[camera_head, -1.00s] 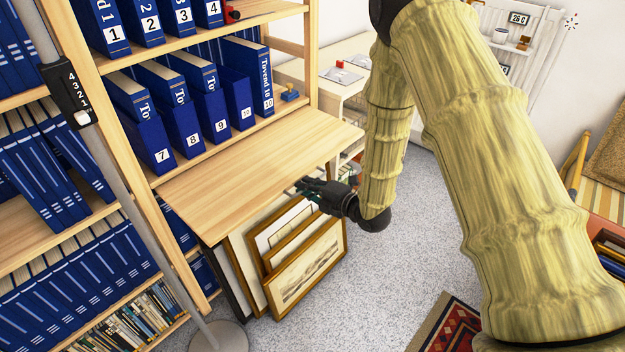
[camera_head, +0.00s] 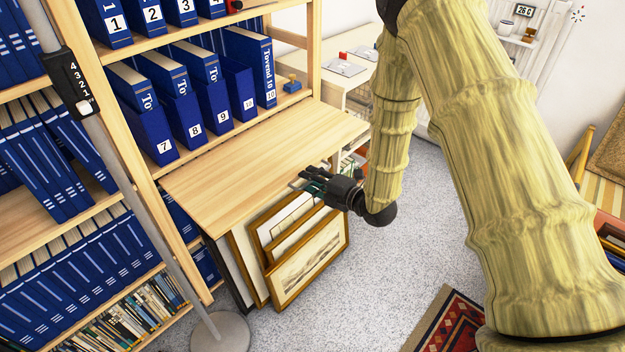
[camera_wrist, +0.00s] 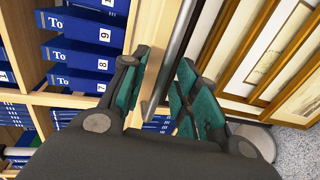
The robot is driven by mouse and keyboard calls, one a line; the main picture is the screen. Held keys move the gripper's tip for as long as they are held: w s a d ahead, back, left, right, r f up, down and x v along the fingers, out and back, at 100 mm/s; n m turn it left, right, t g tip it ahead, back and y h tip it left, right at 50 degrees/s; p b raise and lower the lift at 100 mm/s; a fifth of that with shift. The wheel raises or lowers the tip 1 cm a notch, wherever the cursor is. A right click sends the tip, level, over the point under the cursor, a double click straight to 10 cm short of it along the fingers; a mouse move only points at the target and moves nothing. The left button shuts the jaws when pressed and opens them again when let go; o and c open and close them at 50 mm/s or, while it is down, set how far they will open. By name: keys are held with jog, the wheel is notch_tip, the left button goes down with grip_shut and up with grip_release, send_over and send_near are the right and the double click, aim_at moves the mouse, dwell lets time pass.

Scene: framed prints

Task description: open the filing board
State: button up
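The filing board (camera_head: 250,160) is a light wooden panel sticking out from the shelf, below the row of numbered blue binders. My gripper (camera_head: 310,180) is at its outer edge, and the black fingers overlap that edge in the head view. Binders show to the left of the fingers and framed prints to the right. I cannot tell whether the fingers touch the board.
Framed prints (camera_head: 305,262) lean under the board. Blue binders (camera_head: 205,112) fill the shelf above it. A grey pole with a round base (camera_head: 222,332) stands at the left front. A patterned rug (camera_head: 450,322) lies at lower right. Speckled floor (camera_head: 375,275) is clear between.

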jog(key=v, duration=1.1)
jog(key=shift+s+d, duration=0.3)
jog(key=s+d+f+m+g+h+p, duration=0.2)
jog(key=s+d+f+m+h, duration=0.15)
jog(key=s+f+m, duration=0.45)
jog(key=s+d+f+m+g+h+p, duration=0.3)
jog(key=s+f+m+h, duration=0.1)
jog(key=s+f+m, duration=0.35)
jog(key=s+d+f+m+g+h+p, duration=0.1)
jog(key=s+f+m+g, duration=0.1)
jog(key=s+m, duration=0.4)
jog(key=s+d+f+m+g+h+p, duration=0.1)
jog(key=s+m+g, duration=0.3)
jog(key=s, duration=1.1)
jog(key=shift+d+f+m+h+p, duration=0.4)
jog(key=shift+f+m+h, duration=0.15)
jog(key=shift+f+m, duration=0.3)
